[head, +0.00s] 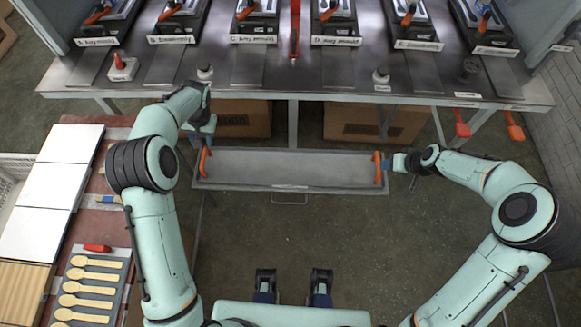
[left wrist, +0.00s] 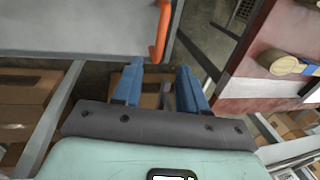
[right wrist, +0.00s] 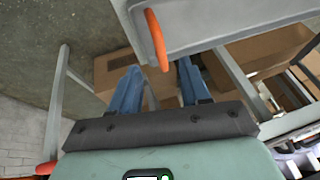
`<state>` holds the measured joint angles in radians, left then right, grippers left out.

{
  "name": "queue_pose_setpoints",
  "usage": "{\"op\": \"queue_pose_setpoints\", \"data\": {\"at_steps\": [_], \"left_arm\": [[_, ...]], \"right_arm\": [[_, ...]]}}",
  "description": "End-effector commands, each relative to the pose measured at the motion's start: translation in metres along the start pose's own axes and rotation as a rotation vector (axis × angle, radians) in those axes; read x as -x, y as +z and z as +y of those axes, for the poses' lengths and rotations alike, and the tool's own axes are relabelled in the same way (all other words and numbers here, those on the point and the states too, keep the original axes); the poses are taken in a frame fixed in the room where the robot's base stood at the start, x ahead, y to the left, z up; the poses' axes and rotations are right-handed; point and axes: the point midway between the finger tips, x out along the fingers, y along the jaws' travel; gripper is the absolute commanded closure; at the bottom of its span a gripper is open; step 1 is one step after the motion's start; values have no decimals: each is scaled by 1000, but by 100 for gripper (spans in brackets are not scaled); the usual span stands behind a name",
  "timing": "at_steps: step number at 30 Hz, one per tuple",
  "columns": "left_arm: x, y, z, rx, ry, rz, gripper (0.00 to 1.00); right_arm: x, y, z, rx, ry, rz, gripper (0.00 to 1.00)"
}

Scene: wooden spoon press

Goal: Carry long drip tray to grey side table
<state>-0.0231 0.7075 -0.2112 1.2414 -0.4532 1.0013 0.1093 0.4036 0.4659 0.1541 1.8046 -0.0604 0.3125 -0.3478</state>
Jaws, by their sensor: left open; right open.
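The long drip tray (head: 290,172) is a shallow grey trough with an orange handle at each end, lying level in front of the press bench. My left gripper (head: 206,143) is open at its left end. In the left wrist view the left handle (left wrist: 160,34) lies just beyond the open fingertips (left wrist: 158,66), not between them. My right gripper (head: 391,162) is open beside the right handle (head: 377,168). In the right wrist view that handle (right wrist: 156,40) lies just beyond the fingertips (right wrist: 157,66). I cannot identify a grey side table in these views.
The steel press bench (head: 290,78) with several labelled presses runs along the back. Cardboard boxes (head: 375,122) stand beneath it. A reddish table at left holds white boxes (head: 48,195) and a grey tray of wooden spoons (head: 92,290). The floor (head: 300,235) before the drip tray is clear.

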Motion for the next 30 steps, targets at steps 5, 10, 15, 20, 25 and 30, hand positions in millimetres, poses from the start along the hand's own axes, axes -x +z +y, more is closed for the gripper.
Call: {"op": "queue_pose_setpoints", "data": {"at_steps": [5,10,15,20,25,30], "left_arm": [[-37,1,0,0,0,-5,58],[-70,1,0,0,0,-4,58],[-95,0,0,0,0,-1,58],[-108,0,0,0,1,-1,58],[-113,0,0,0,1,0,58],[-112,0,0,0,1,0,58]], "right_arm": [[-37,1,-1,-1,-1,-3,53],[-70,1,-1,0,-2,-2,53],[-96,0,0,-1,0,-1,53],[-109,0,0,0,0,0,53],[-113,0,0,0,0,1,53],[-113,0,0,0,0,1,53]]}}
